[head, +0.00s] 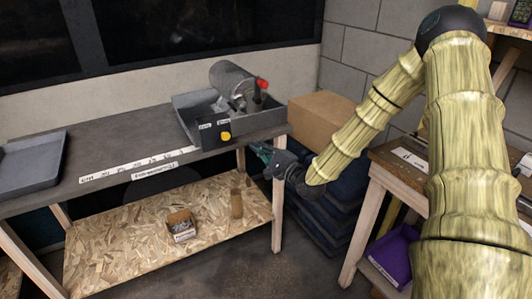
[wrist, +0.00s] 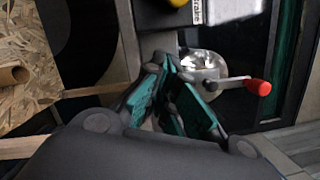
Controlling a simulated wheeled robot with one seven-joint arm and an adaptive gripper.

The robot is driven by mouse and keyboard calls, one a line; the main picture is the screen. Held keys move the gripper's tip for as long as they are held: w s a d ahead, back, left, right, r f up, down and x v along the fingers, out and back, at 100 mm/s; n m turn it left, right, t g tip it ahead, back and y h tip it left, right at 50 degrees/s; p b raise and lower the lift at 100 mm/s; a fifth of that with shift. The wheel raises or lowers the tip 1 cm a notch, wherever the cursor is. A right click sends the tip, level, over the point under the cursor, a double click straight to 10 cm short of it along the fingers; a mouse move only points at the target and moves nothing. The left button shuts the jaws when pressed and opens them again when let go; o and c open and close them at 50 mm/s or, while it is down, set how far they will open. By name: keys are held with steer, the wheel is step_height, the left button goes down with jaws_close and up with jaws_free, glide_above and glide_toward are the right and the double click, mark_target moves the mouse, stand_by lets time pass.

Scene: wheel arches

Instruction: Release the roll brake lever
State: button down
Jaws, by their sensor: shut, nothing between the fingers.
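A grey roll (head: 232,82) sits in a grey open-topped housing (head: 262,122) at the right end of the bench. My gripper (head: 262,151) is shut and empty, below the housing's right front corner. Its teal fingertips show in the wrist view (wrist: 168,66); contact cannot be told.
The bench (head: 110,135) has a label strip along its front and a grey tray (head: 30,160) at left. A small box (head: 181,225) and a brown tube (head: 236,203) are on the lower shelf. A cardboard box (head: 320,112) and another table stand at right.

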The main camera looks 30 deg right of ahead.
steer(key=w+a+r, duration=0.2)
steer(key=w+a, duration=0.2)
steer(key=shift+a+p, duration=0.3)
steer(key=shift+a, duration=0.05)
steer(key=shift+w, duration=0.1)
steer(key=shift+a+r, duration=0.1)
stand_by(0.3)
steer(key=shift+n, duration=0.3)
